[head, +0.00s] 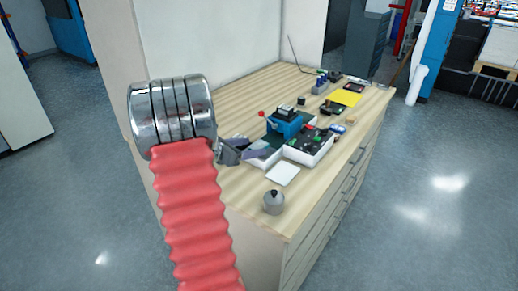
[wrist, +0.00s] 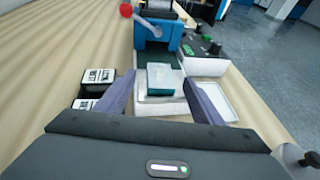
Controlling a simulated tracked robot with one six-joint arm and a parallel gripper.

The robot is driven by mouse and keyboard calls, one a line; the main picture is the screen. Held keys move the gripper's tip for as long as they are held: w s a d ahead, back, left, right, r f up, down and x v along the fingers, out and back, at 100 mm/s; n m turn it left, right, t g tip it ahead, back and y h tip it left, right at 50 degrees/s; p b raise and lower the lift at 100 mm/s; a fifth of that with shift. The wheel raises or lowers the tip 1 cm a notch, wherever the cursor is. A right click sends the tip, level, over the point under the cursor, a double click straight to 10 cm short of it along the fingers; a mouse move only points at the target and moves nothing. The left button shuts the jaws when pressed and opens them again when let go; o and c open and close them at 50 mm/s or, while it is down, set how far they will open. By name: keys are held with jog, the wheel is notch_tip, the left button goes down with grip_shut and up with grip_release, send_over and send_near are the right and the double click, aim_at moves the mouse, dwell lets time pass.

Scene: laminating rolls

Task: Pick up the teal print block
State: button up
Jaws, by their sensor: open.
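A pale, shiny surface shows under and in front of the block. In the head view my gripper (head: 264,147) is low over the bench, left of the blue machine; I cannot make out the block there.
A blue machine (wrist: 158,38) with a red-knobbed lever (wrist: 126,10) stands just beyond the block. Black labelled blocks (wrist: 97,78) lie left, a white tray (wrist: 222,98) right.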

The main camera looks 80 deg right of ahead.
aim_at(255, 148)
jog(key=shift+x, duration=1.4)
jog(key=shift+c, duration=0.4)
jog(key=c, duration=1.1)
jog(key=shift+r, duration=0.1)
jog(key=shift+c, duration=0.2)
notch_tip(255, 148, up, 10)
